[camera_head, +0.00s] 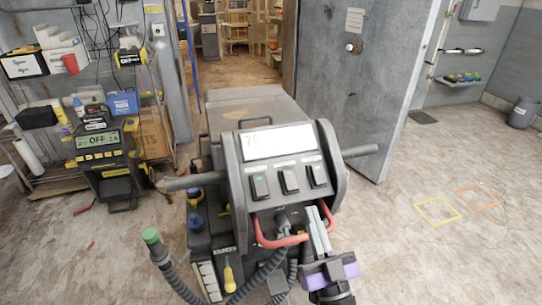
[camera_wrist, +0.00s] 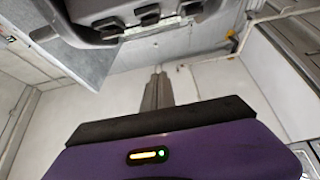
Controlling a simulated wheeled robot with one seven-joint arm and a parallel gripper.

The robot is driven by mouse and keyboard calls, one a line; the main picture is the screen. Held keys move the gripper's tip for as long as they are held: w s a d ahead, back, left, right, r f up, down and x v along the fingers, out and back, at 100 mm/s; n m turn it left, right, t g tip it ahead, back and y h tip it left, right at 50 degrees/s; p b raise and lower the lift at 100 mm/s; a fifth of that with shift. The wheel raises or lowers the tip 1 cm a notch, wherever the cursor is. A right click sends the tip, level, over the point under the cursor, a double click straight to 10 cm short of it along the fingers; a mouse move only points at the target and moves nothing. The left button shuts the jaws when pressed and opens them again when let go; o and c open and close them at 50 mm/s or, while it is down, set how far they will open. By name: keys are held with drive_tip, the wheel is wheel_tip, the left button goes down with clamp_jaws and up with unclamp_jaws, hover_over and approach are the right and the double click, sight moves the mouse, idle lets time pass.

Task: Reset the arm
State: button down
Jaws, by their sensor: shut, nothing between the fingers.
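My gripper (camera_head: 318,214) is at the lower middle of the head view, its grey fingers together and pointing up, with a purple band below them. Nothing shows between the fingers. It is just in front of the machine's control panel (camera_head: 290,183), which has several dark switches and a white display. The fingers overlap the red handle (camera_head: 281,241) under the panel; I cannot tell whether they touch it. In the wrist view the closed fingers (camera_wrist: 158,80) rise above my purple gripper body, with the underside of the panel (camera_wrist: 95,12) at the top.
A grey hose with a green tip (camera_head: 151,237) curls at the machine's left. A black and yellow device reading OFF (camera_head: 98,140) stands by the left shelves. A big grey door (camera_head: 350,90) stands open behind. The floor at right is clear, with yellow (camera_head: 437,222) and orange floor squares (camera_head: 478,208).

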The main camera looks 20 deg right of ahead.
drive_tip(key=s+f+g, duration=0.3)
drive_tip(key=s+g, duration=0.1)
drive_tip(key=s, duration=1.3)
drive_tip(key=s+f+g, duration=0.3)
drive_tip(key=s+g, duration=0.2)
drive_tip(key=s, duration=1.2)
drive_tip(key=shift+f, duration=0.15)
